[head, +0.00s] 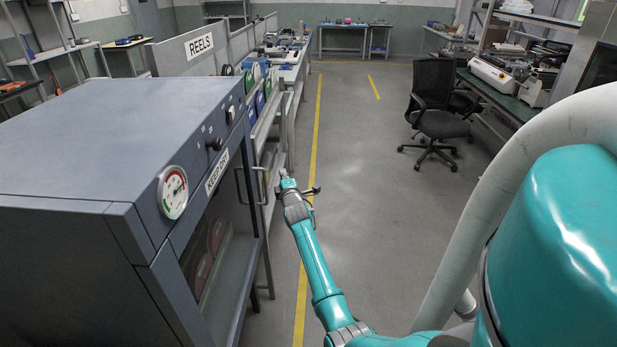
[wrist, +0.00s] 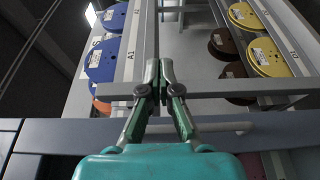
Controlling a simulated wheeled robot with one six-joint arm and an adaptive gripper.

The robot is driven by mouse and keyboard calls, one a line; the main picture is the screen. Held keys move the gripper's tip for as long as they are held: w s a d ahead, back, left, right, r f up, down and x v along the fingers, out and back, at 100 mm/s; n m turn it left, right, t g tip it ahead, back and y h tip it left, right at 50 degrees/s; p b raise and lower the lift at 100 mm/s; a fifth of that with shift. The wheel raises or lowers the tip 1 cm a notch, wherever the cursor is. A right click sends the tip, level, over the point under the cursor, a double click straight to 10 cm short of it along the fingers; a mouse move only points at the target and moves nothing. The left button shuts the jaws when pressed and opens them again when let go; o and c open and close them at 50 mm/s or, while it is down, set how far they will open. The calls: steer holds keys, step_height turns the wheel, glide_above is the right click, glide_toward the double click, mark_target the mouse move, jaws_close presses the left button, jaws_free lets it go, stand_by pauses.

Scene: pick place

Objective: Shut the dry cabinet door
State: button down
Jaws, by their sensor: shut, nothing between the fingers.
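The dry cabinet (head: 85,135) is a blue-grey box at the left of the head view, with a round gauge and a KEEP DRY label on its front. Its door (head: 245,255) has a dark frame and glass, with reddish reels behind it. A slim handle (head: 264,187) is at the door's far end. I cannot tell how far the door stands from the frame. My gripper (head: 284,176) is shut and empty, just right of the handle and apart from it in the head view. In the wrist view my gripper (wrist: 158,72) points at the reel rack, and a silver bar (wrist: 235,127) crosses behind it.
A reel rack (head: 262,130) with a REELS sign stands beyond the cabinet. The wrist view shows yellow reels (wrist: 268,57) and blue reels (wrist: 101,60) on it. A black office chair (head: 437,110) stands on the right. The floor (head: 360,200) between is clear.

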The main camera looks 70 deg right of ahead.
steer(key=s+d, duration=0.2)
steer(key=s, duration=0.5)
steer(key=shift+s+d, duration=0.3)
steer(key=shift+s, duration=0.05)
steer(key=a+f+m+t+y, duration=0.1)
steer(key=a+f, duration=0.3)
steer(key=a, duration=0.3)
steer(key=w+a+f+y, duration=0.1)
steer(key=a+f, duration=0.2)
steer(key=a, duration=0.4)
steer(key=a+f+m+t+y, duration=0.1)
steer(key=a+f, duration=0.3)
steer(key=a, duration=0.4)
steer(key=s+a+f+m+t+y, duration=0.1)
steer(key=s+a+f, duration=0.15)
steer(key=a, duration=0.75)
steer(key=s+a+f+m+y, duration=0.15)
steer(key=s+a, duration=0.25)
steer(key=a, duration=0.6)
steer(key=s+a+r+m+t+y, duration=0.1)
steer(key=s+a+r+y, duration=0.2)
steer(key=s+a, duration=0.7)
steer(key=s+a+r+m+y, duration=0.1)
steer(key=s+a+r+y, duration=0.25)
steer(key=s+a, duration=0.65)
steer(key=s+a+r+m+y, duration=0.1)
steer(key=s+a+r+y, duration=0.1)
steer(key=s+r, duration=0.5)
steer(key=shift+a+r, duration=0.2)
steer(key=shift+a, duration=0.7)
